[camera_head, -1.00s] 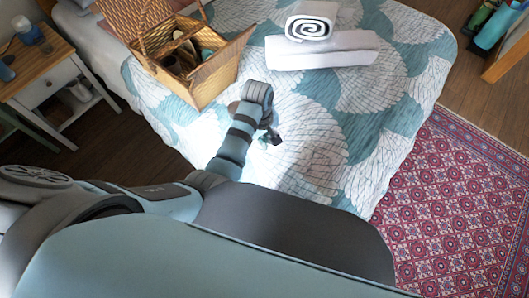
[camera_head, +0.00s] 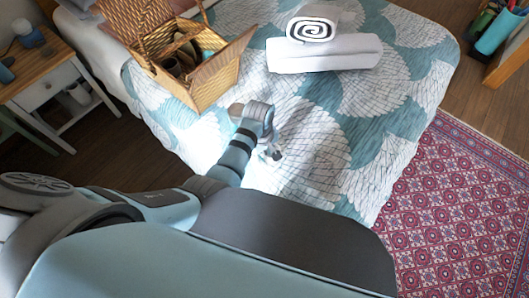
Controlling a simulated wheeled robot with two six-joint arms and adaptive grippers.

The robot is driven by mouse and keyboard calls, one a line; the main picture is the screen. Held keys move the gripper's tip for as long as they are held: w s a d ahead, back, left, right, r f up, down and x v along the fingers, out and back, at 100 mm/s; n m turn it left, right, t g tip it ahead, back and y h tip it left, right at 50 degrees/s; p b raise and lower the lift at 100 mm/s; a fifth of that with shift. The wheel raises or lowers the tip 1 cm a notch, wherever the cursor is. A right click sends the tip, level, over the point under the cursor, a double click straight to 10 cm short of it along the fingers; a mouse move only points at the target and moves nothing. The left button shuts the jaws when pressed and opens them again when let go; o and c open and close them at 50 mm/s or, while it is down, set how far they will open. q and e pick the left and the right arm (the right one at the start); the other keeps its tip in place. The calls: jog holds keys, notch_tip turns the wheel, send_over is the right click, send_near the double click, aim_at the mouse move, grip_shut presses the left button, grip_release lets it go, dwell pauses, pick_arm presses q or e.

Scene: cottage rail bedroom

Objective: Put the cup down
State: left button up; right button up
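My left arm reaches over the bed, and its gripper (camera_head: 270,153) points down just above or at the patterned bedspread (camera_head: 340,140). The gripper is small and partly hidden behind its own wrist, so I cannot tell whether its fingers are open or shut. No cup can be made out clearly in it. My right gripper is not in view.
An open wicker picnic basket (camera_head: 203,84) with items inside stands on the bed behind the arm. A rolled striped towel (camera_head: 312,27) lies on a folded white one (camera_head: 323,55). A nightstand (camera_head: 40,62) is at left. Bedspread right of the gripper is clear.

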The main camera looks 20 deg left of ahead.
pick_arm(q)
jog(key=shift+r, duration=0.1)
notch_tip(320, 180, up, 12)
jog(key=p, duration=0.4)
jog(key=shift+s+a, duration=0.3)
jog(key=shift+s, duration=0.1)
